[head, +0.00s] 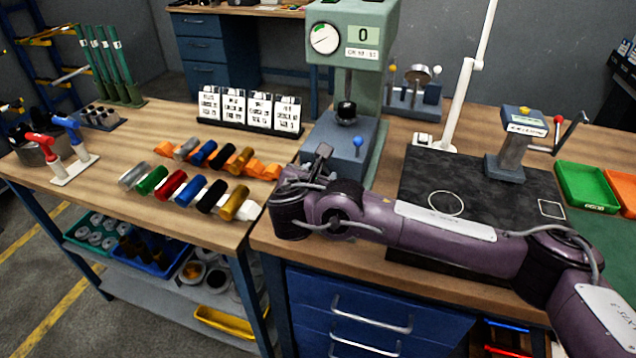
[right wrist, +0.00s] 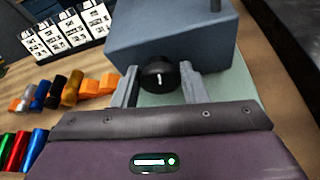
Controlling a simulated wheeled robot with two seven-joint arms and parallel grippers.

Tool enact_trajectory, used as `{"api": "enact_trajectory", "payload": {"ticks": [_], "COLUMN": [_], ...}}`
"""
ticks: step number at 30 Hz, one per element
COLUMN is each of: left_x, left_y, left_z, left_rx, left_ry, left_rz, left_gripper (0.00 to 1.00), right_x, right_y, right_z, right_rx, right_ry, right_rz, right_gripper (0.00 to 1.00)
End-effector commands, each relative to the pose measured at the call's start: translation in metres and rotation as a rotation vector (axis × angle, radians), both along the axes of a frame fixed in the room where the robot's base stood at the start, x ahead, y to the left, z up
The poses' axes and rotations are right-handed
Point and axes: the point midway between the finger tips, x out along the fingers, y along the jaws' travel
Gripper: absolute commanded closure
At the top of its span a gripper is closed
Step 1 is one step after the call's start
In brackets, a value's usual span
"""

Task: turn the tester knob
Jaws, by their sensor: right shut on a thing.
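The tester (head: 345,40) is a green machine with a dial gauge and a small display reading 0, standing on a blue-grey base (head: 338,140). The tester knob (right wrist: 158,75) is black and round with a white mark pointing roughly up in the right wrist view; it sits on the face of the base (right wrist: 175,35). My right gripper (right wrist: 158,84) is shut on the knob, one finger at each side. In the head view my right gripper (head: 319,160) is at the front of the base and hides the knob. My left gripper is not in view.
Left lie several coloured cylinders (head: 190,185) and a rack of white cards (head: 248,110). A dark mat (head: 480,185) and a hand-cranked device (head: 520,140) are on the right.

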Motion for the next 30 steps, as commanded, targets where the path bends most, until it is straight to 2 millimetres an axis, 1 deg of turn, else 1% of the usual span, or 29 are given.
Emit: {"api": "enact_trajectory", "payload": {"ticks": [1, 6, 9, 15, 17, 19, 21, 25, 30], "left_x": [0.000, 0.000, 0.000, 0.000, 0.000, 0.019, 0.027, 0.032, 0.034], "left_y": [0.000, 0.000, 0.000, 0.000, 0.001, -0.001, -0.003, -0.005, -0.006], "left_z": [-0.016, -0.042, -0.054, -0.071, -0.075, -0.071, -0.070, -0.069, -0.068], "left_rx": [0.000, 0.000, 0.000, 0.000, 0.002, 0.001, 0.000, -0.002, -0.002], "left_ry": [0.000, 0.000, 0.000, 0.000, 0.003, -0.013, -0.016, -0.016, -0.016], "left_rz": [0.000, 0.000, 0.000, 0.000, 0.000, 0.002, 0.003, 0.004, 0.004], "left_gripper": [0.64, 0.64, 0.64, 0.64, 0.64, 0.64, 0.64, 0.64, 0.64], "right_x": [0.000, 0.000, -0.001, -0.001, -0.001, -0.001, -0.001, -0.001, -0.001], "right_y": [-0.001, -0.002, -0.003, -0.003, -0.004, -0.004, -0.004, -0.004, -0.004], "right_z": [-0.008, -0.008, -0.007, -0.005, -0.005, -0.004, -0.003, -0.002, -0.001], "right_rx": [0.037, 0.164, 0.227, 0.315, 0.333, 0.350, 0.364, 0.378, 0.381], "right_ry": [-0.014, -0.056, -0.076, -0.104, -0.110, -0.115, -0.119, -0.124, -0.124], "right_rz": [0.001, 0.000, 0.000, -0.001, -0.001, 0.000, 0.000, -0.001, -0.001], "right_gripper": [0.83, 0.83, 0.83, 0.83, 0.83, 0.83, 0.83, 0.83, 0.83]}}
